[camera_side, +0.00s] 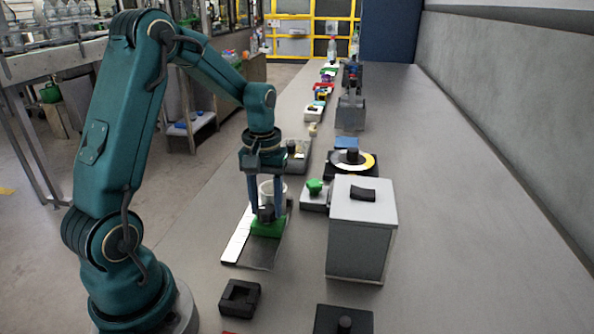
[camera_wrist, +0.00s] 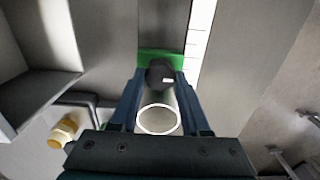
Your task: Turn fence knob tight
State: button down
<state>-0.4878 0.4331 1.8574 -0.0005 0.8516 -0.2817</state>
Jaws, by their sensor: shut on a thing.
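The fence knob (camera_side: 265,214) is black and sits at the green fence (camera_side: 266,230). The fence lies across a dark metal plate with a pale strip (camera_side: 239,236). My gripper (camera_side: 267,212) points down, its two blue fingers on either side of the knob and shut on it. In the wrist view the knob (camera_wrist: 160,73) shows a small white mark, between the fingertips and against the green fence (camera_wrist: 150,55). A pale open-topped cylinder (camera_wrist: 158,119) stands between the fingers and hides part of the knob; how it is supported is unclear.
A grey box with a black handle (camera_side: 362,240) stands to the right. A black square holder (camera_side: 240,298) lies in front. The bench's right side is clear.

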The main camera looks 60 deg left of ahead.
aim_at(267, 209)
jog(key=shift+c, duration=1.9)
grip_release()
jog(key=shift+r, duration=2.6)
